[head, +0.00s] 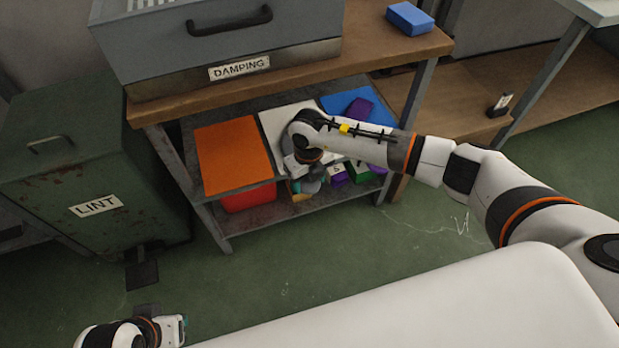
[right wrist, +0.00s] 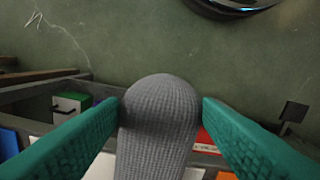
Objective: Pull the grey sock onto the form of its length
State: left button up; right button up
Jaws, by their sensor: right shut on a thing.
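The grey ribbed sock (right wrist: 160,115) has a smooth, rounded, filled-out end between the two green fingers of my right gripper (right wrist: 161,104). My right gripper (head: 303,178) is shut on the sock at the front of the shelf unit, where a small grey part of the sock (head: 313,184) shows below the wrist. Whether a form is inside the sock cannot be told. No bare form can be made out. My left gripper (head: 182,329) is low at the bottom left, away from the shelf, and its jaw opening is unclear.
The shelf unit carries an orange mat (head: 232,158), a white mat (head: 279,126) and a blue mat (head: 343,101) with a purple item (head: 359,109). A red bin (head: 250,198) and a green box (head: 358,171) sit below. A green lint bin (head: 95,170) stands left; the front floor is clear.

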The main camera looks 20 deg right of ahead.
jog(key=o, duration=0.8)
jog(key=shift+f, duration=0.1)
